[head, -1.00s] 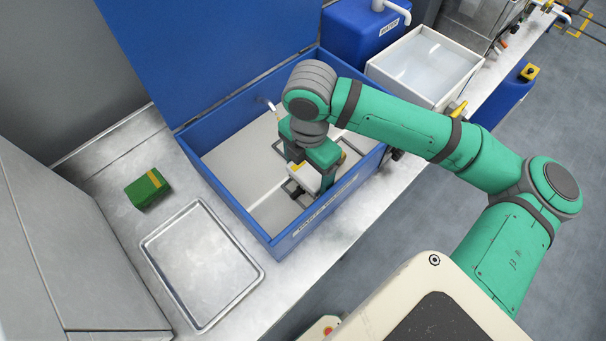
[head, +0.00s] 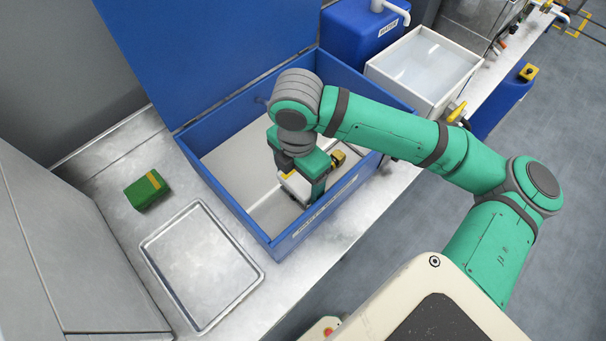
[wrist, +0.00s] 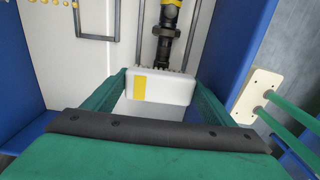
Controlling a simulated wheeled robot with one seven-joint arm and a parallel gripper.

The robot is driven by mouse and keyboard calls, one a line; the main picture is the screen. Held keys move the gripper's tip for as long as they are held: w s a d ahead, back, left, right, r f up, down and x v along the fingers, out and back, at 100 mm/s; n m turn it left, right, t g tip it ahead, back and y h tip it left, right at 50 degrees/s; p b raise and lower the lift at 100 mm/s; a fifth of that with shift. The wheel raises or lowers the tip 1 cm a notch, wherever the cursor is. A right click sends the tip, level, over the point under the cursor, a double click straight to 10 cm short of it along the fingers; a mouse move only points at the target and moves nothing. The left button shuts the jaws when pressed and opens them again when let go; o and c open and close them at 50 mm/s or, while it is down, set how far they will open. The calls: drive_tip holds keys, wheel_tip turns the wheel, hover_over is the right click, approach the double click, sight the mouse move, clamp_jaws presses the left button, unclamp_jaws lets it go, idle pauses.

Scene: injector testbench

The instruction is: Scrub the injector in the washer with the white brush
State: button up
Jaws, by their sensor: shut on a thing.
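The washer is a blue open box (head: 222,190) with a white inside and a raised blue lid. My gripper (head: 303,188) is down inside it, near the front wall. In the wrist view, my gripper (wrist: 158,84) is shut on the white brush (wrist: 180,90), a white block with a yellow stripe and bristles on its far edge. The injector (wrist: 166,42), dark with a yellow end, lies just beyond the brush; its near end appears at the bristles, but contact cannot be told. In the head view, the injector's yellow end (head: 339,157) shows right of my gripper.
A metal tray (head: 203,268) and a green and yellow sponge-like block (head: 148,190) lie left of the washer. A white-rimmed basin (head: 428,62) and blue container (head: 358,32) stand beyond it. Grey wire frames (wrist: 98,22) show inside the washer.

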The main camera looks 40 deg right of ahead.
drive_tip(key=shift+w+d, duration=0.15)
drive_tip(key=shift+d, duration=0.55)
drive_tip(key=shift+d+f, duration=0.1)
drive_tip(key=shift+d, duration=0.95)
drive_tip(key=shift+a, duration=1.8)
drive_tip(key=shift+d, duration=1.85)
drive_tip(key=shift+s+a, duration=0.2)
drive_tip(key=shift+a, duration=1.65)
